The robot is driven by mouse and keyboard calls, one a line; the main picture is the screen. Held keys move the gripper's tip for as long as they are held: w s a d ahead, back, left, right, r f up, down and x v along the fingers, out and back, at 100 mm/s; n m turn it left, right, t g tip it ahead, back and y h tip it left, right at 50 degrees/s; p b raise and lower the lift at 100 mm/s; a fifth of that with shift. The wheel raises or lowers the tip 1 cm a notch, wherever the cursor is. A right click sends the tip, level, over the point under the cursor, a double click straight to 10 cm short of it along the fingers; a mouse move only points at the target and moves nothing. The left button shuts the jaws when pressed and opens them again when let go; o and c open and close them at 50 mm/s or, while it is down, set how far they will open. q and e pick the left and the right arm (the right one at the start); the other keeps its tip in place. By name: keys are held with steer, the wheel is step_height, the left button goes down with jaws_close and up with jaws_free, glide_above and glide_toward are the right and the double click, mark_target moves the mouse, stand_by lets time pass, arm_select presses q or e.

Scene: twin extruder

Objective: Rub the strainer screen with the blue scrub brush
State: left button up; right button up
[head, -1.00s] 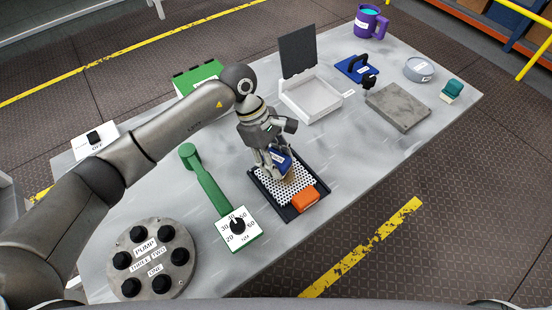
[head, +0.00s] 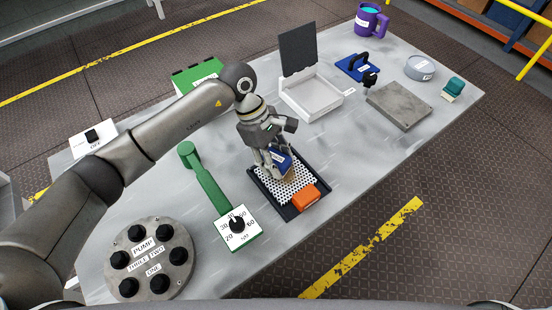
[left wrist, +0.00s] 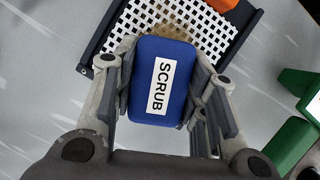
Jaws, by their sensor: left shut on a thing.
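The strainer screen (head: 298,186) is a white perforated sheet in a dark frame on the grey table. It also shows at the top of the left wrist view (left wrist: 150,22). My left gripper (head: 270,163) is shut on the blue scrub brush (left wrist: 162,80), which carries a SCRUB label. In the head view the brush (head: 281,160) is over the far part of the screen, its tan bristles at the screen's surface. The gripper hides part of the brush and screen; firm contact is hard to tell. My right gripper is not in view.
An orange block (head: 305,195) sits at the near right corner of the screen. A green-handled dial tool (head: 207,185) lies to the left, near a round PUMP plate (head: 150,257). A white open box (head: 312,97) and a grey slab (head: 398,106) stand further back. Table right of the screen is clear.

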mark_target(282, 165)
arm_select(q)
steer(key=shift+f+b, duration=0.15)
steer(key=shift+b, duration=0.15)
stand_by(0.5)
steer(key=shift+s+d, duration=0.1)
steer(key=shift+s, duration=0.1)
steer(key=shift+s+d+r, duration=0.2)
steer(key=shift+s+d, duration=0.6)
steer(key=shift+s, duration=0.2)
steer(key=shift+s+d+f, duration=0.15)
steer(key=shift+s+d, duration=0.35)
steer(key=shift+s, duration=0.25)
steer(key=shift+s+d, duration=0.3)
steer(key=shift+s, duration=0.2)
steer(key=shift+w+a, duration=0.45)
steer(key=shift+w, duration=0.2)
steer(key=shift+w+a, duration=0.4)
steer(key=shift+w, duration=0.2)
